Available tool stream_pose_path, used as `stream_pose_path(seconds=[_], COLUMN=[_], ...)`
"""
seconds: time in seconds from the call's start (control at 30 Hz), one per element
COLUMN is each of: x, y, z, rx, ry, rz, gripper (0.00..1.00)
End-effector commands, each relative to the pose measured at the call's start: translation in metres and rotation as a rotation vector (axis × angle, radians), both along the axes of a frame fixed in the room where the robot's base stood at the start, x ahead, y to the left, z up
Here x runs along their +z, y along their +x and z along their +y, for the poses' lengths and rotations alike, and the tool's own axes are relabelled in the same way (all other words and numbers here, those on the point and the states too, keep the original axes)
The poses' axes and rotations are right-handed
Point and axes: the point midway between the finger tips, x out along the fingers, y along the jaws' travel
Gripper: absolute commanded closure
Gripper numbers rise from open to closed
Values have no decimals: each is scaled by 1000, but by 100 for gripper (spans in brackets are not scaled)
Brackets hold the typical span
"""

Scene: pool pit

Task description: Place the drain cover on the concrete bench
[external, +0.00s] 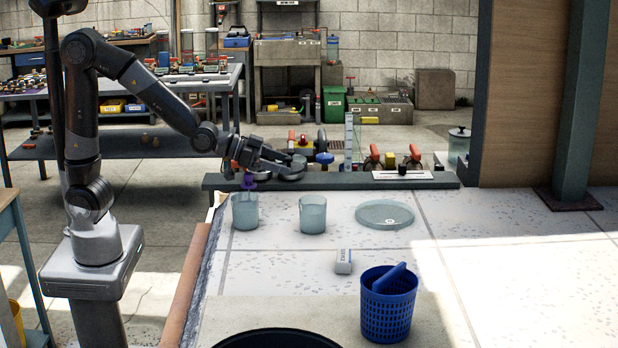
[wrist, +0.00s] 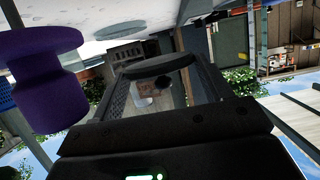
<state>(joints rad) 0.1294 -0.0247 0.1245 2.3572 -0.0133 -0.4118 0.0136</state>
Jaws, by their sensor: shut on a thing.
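My gripper (external: 285,162) is at the end of the outstretched arm, above the dark rail behind the pale speckled surface (external: 470,250). In the wrist view, my gripper (wrist: 165,75) is shut on a dark grey round thing, seen edge-on between the fingertips, which looks like the drain cover (wrist: 158,66). In the external view, a small grey disc shows at the fingertips, partly hidden by them. The pale speckled surface may be the concrete bench; I cannot tell for certain. A purple spool-shaped thing (wrist: 35,85) shows close by on the left of the wrist view.
Two translucent cups (external: 245,212) (external: 312,215) and a round translucent lid (external: 384,214) stand on the surface. Valves and fittings (external: 390,160) crowd behind the rail. The surface's right side is clear.

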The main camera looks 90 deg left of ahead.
Motion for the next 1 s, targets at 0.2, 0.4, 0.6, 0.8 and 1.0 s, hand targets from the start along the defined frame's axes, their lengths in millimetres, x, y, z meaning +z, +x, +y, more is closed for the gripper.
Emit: stream_pose_path(seconds=[0.2,0.4,0.6,0.8,1.0], x=[11,24,34,44,52], y=[8,15,18,16,4], z=[-30,-70,-107,-149,-205], rx=[-23,-42,-52,-57,-55], ry=[-1,-2,-2,-2,-2], rz=[-3,-2,-1,-2,0], gripper=[53,53,53,53,53])
